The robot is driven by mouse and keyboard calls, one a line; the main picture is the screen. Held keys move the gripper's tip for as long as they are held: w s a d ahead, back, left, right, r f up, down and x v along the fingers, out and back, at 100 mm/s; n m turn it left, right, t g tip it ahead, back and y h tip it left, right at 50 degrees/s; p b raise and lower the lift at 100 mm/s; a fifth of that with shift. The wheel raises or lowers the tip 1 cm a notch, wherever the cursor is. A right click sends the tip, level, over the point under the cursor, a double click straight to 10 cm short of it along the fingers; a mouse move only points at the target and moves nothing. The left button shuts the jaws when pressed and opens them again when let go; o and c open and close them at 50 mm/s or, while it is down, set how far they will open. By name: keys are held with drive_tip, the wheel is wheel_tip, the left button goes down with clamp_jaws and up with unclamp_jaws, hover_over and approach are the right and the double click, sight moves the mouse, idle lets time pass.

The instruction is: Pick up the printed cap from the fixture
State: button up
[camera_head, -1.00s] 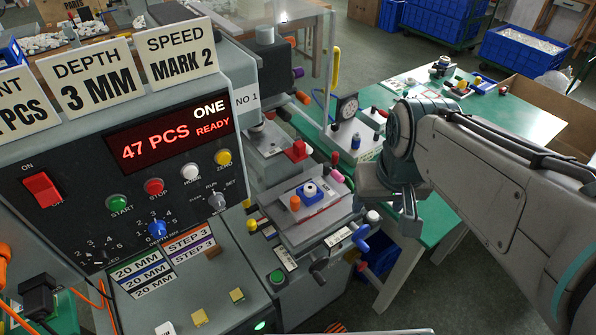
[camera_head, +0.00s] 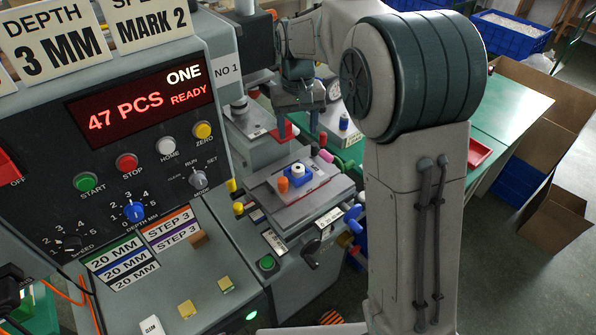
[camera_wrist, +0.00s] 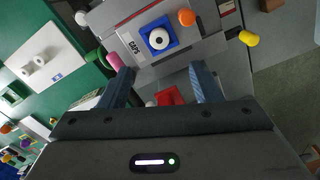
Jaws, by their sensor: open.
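The printed cap (camera_head: 298,168) is a small white round piece with a dark centre, seated in the blue fixture (camera_head: 297,180) on the machine's grey stage plate. In the wrist view the cap (camera_wrist: 159,39) sits in the blue square fixture (camera_wrist: 145,51), ahead of the fingertips and roughly centred between them. My gripper (camera_head: 298,128) is open and empty, above and behind the fixture in the head view. Its two spread fingers (camera_wrist: 162,72) also show in the wrist view. Nothing hides the cap in either view.
An orange knob (camera_head: 283,185) stands close beside the fixture; it also shows in the wrist view (camera_wrist: 187,18). A red part (camera_wrist: 170,97) lies below the fingers. A pink knob (camera_head: 326,155) and a yellow knob (camera_wrist: 249,38) border the stage. The control panel (camera_head: 140,150) rises at left.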

sight(298, 168)
wheel_tip(298, 168, down, 13)
drive_tip(key=shift+r+p, duration=0.1)
drive_tip(key=shift+p, duration=0.5)
drive_tip(key=c, duration=1.1)
